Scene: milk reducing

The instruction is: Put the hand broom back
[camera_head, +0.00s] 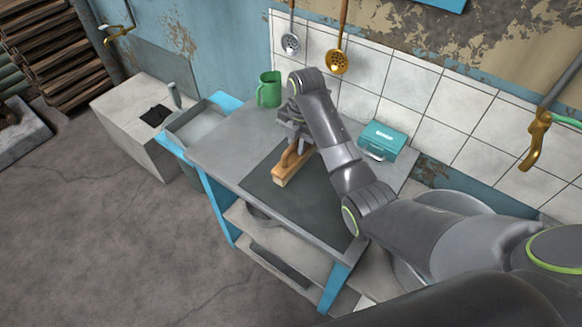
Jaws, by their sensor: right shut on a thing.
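The hand broom (284,172) has a wooden body with pale bristles. It is over the dark mat (262,188) on the grey table (222,155). My right gripper (293,146) is shut on the hand broom from above, near its far end. The arm hides part of the gripper and of the broom. I cannot tell whether the broom touches the mat or is just above it. My left gripper is not in view.
A green mug (269,89) stands at the table's back left, and a teal box (382,141) at the back right. A sink counter (140,120) stands left of the table. The mat's front part is clear.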

